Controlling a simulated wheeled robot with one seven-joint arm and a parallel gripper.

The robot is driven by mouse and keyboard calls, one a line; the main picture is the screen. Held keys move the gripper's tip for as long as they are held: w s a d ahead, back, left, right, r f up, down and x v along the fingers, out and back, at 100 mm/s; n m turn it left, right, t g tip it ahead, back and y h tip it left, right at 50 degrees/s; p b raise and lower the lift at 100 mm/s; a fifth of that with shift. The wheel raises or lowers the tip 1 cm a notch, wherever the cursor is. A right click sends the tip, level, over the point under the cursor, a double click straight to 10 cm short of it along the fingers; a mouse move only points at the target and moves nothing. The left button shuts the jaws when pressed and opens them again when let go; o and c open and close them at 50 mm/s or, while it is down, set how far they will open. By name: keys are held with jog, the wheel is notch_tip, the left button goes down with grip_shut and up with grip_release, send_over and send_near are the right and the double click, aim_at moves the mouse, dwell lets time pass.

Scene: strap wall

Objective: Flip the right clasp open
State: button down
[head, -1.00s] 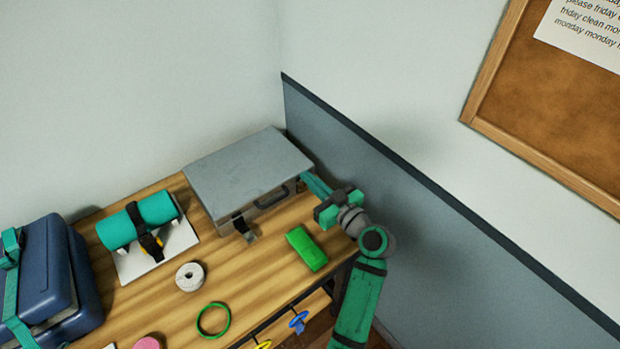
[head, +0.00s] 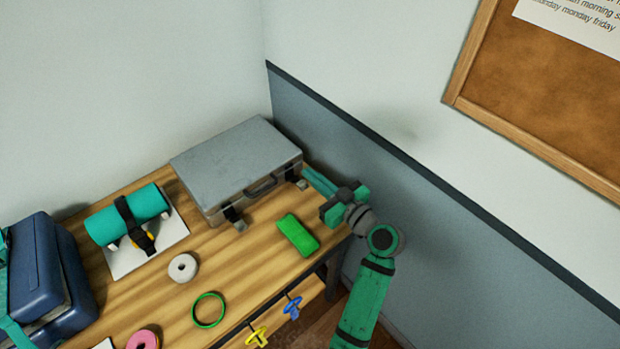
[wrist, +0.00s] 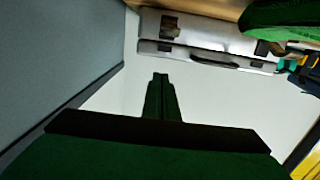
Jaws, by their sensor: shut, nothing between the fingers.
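A grey metal case (head: 236,162) lies at the back of the table, with a dark handle (head: 260,188) on its front; it also shows at the top of the wrist view (wrist: 205,40). The right clasp (head: 301,184) sits near the case's front right corner. Its light plate sticks out from the front, much like the left clasp (head: 240,225), so it looks flipped down. My gripper (head: 307,171) is shut and empty, just right of the right clasp; I cannot tell if they touch. Its closed fingers show in the wrist view (wrist: 160,76).
A green block (head: 298,235) lies in front of the case. A teal roll strapped to a white base (head: 128,215), a white ring (head: 183,268), a green ring (head: 209,310) and a blue case (head: 40,275) stand left. The wall (head: 400,190) is close on the right.

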jog(key=s+d+f, duration=0.1)
jog(key=f, duration=0.1)
jog(key=s+d+f, duration=0.1)
jog(key=f, duration=0.2)
jog(key=s+f, duration=0.2)
jog(key=f, duration=0.1)
jog(key=shift+d, duration=0.4)
jog(key=shift+s+f, duration=0.15)
jog(key=shift+f, duration=0.05)
jog(key=shift+h, duration=0.3)
